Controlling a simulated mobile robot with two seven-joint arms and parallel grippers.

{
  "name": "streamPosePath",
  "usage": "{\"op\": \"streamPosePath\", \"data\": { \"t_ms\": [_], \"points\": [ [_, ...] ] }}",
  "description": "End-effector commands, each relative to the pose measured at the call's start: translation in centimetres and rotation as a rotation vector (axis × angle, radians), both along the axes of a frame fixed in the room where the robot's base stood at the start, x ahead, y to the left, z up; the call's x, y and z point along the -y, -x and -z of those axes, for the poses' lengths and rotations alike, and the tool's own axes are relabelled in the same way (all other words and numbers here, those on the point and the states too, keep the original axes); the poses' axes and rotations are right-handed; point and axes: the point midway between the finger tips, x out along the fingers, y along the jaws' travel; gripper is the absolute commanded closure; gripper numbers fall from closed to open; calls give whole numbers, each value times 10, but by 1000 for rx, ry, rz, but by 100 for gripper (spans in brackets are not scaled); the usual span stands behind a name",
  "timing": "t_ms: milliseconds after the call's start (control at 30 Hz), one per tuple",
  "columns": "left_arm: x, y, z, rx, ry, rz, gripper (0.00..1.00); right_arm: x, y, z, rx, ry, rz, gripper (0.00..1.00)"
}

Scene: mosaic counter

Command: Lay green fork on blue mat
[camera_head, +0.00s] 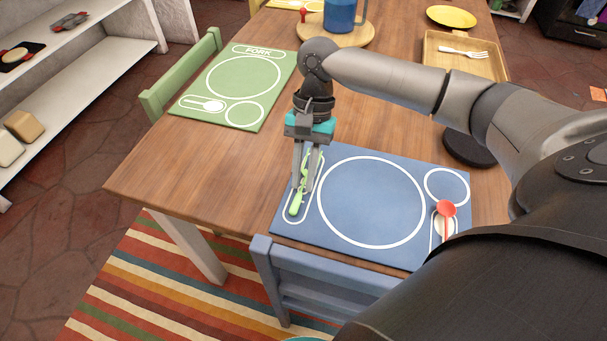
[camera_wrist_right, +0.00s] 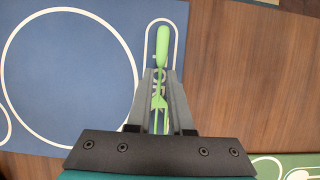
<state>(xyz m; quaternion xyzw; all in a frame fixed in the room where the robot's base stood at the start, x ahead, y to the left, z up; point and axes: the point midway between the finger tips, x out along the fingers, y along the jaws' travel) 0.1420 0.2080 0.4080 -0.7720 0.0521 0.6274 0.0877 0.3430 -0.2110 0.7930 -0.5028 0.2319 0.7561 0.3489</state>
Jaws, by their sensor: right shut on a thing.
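The blue mat (camera_head: 371,207) lies on the wooden table in the head view, with a large circle, a smaller circle and elongated outlines in white. My right gripper (camera_head: 303,186) is over its left end and shut on the green fork (camera_head: 296,203). The fork is over the elongated outline at the mat's left side. In the right wrist view the fork (camera_wrist_right: 162,48) runs between the fingers, handle pointing away. I cannot tell whether it touches the mat. A red spoon (camera_head: 446,209) lies at the mat's right side. My left gripper is not in view.
A wooden tray (camera_head: 432,58) with a white fork stands at the back right. A blue chair (camera_head: 330,277) stands at the near edge, and a green chair (camera_head: 184,82) at the left.

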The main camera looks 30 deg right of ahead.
Motion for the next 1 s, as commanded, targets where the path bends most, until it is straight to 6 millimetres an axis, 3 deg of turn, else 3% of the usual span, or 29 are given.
{"op": "streamPosePath", "data": {
  "t_ms": [333, 367, 633, 1000],
  "points": [
    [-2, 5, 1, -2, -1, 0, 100, 0, 0, 2, 0, 0, 1, 100],
    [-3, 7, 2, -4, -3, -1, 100, 0, 0, 2, 0, 0, 1, 80],
    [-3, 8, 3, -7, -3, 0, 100, 0, 0, 2, 0, 0, 0, 51],
    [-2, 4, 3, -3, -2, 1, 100, 0, 0, 1, 1, 1, 0, 51]
  ]
}}
